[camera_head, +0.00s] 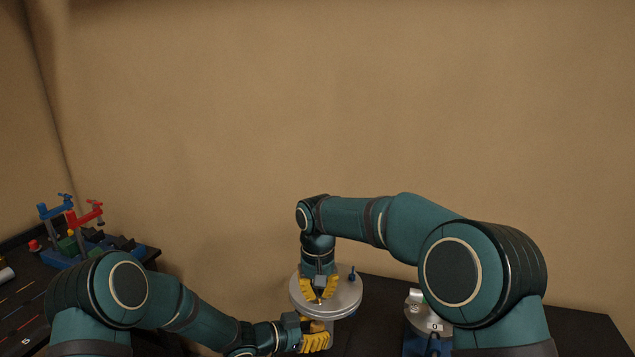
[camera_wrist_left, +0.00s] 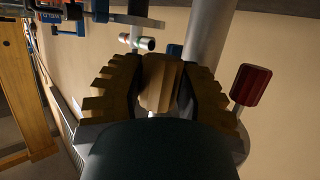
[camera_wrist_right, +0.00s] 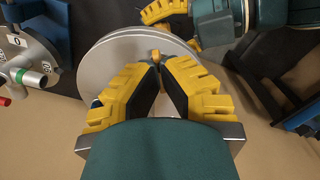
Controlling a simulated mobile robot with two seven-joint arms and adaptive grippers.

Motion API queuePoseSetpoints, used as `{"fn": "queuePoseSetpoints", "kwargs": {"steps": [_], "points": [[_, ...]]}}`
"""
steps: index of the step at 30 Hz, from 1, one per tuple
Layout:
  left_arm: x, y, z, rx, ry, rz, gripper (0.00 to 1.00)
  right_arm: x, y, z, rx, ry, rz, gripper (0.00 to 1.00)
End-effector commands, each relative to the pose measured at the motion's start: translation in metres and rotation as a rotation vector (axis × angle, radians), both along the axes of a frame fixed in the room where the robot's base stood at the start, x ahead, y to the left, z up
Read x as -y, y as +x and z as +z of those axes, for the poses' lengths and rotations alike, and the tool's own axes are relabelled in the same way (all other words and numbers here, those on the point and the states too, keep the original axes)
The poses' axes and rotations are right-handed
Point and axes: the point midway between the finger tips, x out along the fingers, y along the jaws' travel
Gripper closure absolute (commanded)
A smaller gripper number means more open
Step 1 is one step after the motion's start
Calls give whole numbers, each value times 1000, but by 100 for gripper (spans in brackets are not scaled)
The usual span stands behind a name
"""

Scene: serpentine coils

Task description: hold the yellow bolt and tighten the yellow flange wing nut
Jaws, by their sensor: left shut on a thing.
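A round grey disc (camera_head: 343,304) stands in the middle of the head view. The yellow flange wing nut (camera_wrist_right: 155,54) shows as a small yellow piece on the disc's top in the right wrist view. My right gripper (camera_head: 319,298) points down at it, its fingertips (camera_wrist_right: 158,66) close together at the nut. Whether they grip it is unclear. My left gripper (camera_head: 318,342) is below the disc, shut on the yellow bolt (camera_wrist_left: 160,82). The bolt's faceted head shows between its fingers in the left wrist view. The bolt's shank is hidden.
A blue-handled piece (camera_head: 352,274) stands at the disc's right edge. A grey fixture with a blue base (camera_head: 427,314) is further right on the dark table (camera_head: 585,332). At far left, a board holds blue and red clamps (camera_head: 84,216). A red knob (camera_wrist_left: 251,84) shows near my left gripper.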

Motion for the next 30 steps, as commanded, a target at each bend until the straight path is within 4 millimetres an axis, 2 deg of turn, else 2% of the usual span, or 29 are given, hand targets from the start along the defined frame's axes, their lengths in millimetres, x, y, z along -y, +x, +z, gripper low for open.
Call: {"fn": "queuePoseSetpoints", "kwargs": {"steps": [5,15,26,30], "points": [[1,-1,-1,-2,0,-2,98,0,-1,-1,-3,-1,-19,100],[1,-1,-1,-2,0,-2,98,-1,-1,-1,-4,-1,-387,100],[1,-1,-1,-2,0,-2,98,0,-1,-1,-4,-1,-437,100],[1,-1,-1,-2,0,-2,98,-1,-1,-1,-2,-2,-591,100]]}}
